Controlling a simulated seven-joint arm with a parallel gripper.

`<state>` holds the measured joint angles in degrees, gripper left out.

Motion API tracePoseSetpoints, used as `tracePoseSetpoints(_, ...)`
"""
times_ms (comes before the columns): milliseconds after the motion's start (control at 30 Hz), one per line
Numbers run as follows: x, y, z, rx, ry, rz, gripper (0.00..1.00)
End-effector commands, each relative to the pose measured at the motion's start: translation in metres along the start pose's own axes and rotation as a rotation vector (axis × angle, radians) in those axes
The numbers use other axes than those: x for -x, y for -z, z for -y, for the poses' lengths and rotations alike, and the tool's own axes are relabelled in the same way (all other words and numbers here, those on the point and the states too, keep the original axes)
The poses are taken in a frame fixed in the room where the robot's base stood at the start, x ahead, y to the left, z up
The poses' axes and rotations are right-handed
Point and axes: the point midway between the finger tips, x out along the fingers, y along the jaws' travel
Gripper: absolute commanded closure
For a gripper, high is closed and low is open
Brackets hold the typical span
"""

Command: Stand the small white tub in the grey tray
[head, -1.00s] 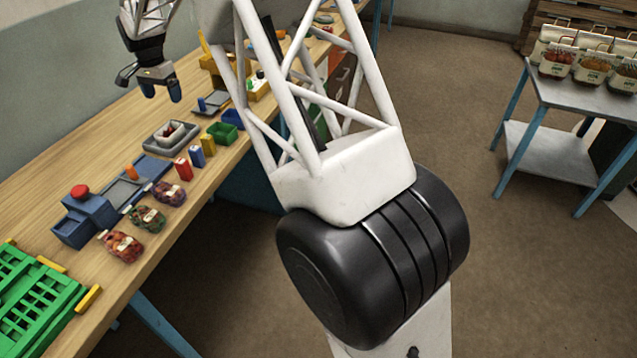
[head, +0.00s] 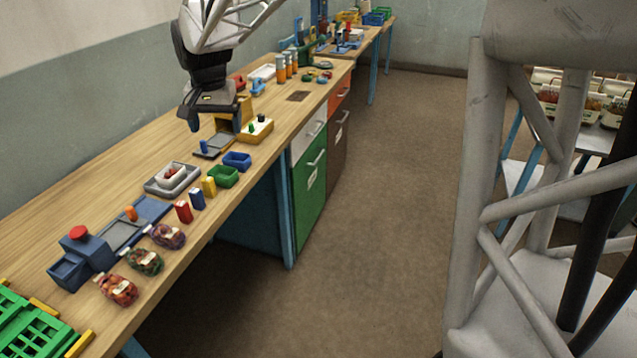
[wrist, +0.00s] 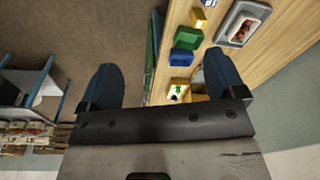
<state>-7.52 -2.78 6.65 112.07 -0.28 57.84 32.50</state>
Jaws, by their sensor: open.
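The small white tub (head: 180,181) holds red items and sits inside the grey tray (head: 151,188) on the wooden bench. Both also show at the upper right of the wrist view, the tub (wrist: 235,33) within the rim of the tray (wrist: 262,11). The tub looks upright; its contact with the tray floor is hidden. My gripper (head: 212,116) is open and empty, above the bench and farther along it than the tray.
Green (head: 223,176) and blue (head: 237,161) bins and small coloured boxes stand near the tray at the bench's front edge. A blue box with a red knob (head: 79,233) and several netted sacks (head: 118,290) are nearer. A yellow stand (head: 245,112) is close to my gripper.

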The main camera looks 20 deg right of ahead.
Motion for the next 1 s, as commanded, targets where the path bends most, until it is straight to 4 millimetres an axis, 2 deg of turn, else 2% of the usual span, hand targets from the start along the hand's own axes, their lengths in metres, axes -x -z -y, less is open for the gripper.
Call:
tracePoseSetpoints(133,0.013,-0.031,-0.032,0.044,0.007,-0.017,0.11)
tracePoseSetpoints(433,0.025,-0.094,-0.090,0.137,0.013,-0.042,0.11)
tracePoseSetpoints(733,0.024,-0.160,-0.144,0.231,0.015,-0.071,0.11)
tracePoseSetpoints(1000,0.014,-0.221,-0.188,0.315,0.014,-0.098,0.11)
